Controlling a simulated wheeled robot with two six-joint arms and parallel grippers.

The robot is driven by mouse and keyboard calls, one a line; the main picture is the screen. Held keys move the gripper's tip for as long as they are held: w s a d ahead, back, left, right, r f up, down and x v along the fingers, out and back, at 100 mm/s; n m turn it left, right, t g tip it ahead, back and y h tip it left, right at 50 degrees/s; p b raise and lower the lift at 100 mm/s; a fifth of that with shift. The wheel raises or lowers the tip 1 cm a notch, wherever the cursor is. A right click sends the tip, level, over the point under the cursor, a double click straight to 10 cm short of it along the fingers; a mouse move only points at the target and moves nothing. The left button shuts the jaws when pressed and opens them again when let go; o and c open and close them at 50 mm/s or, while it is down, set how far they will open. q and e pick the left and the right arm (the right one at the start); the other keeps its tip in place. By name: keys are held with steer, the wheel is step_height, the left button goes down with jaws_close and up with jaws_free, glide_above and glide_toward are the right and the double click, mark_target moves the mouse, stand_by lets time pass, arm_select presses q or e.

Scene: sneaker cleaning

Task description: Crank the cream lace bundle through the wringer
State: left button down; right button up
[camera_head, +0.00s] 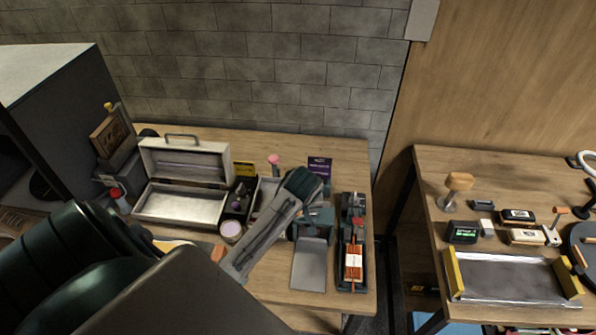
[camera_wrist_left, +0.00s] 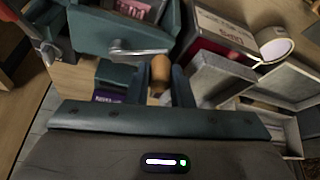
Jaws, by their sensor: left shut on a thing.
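The teal wringer (camera_head: 317,217) stands near the right end of the workbench, with a grey tray (camera_head: 309,266) in front of it. In the left wrist view the teal wringer body (camera_wrist_left: 120,32) fills the upper middle. Its metal crank arm (camera_wrist_left: 137,51) ends in a brown wooden knob (camera_wrist_left: 160,69). My left gripper (camera_wrist_left: 160,90) is shut on the crank knob, one finger on each side. In the head view my left forearm and wrist hide the fingers and crank. I cannot make out the cream lace bundle in either view. My right gripper is not in view.
An open metal case (camera_head: 182,205) stands left of my arm. A dark tray (camera_head: 344,281) with an orange-and-white item lies close right of the wringer. A purple box (camera_head: 320,166) stands behind. A gap separates the bench from the right-hand table (camera_head: 434,170), which holds several small items.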

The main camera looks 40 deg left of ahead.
arm_select(q)
steer(key=shift+d+n, duration=0.1)
steer(key=shift+n, duration=0.2)
steer(key=c, duration=1.3)
jaws_free()
steer(key=shift+s, duration=0.1)
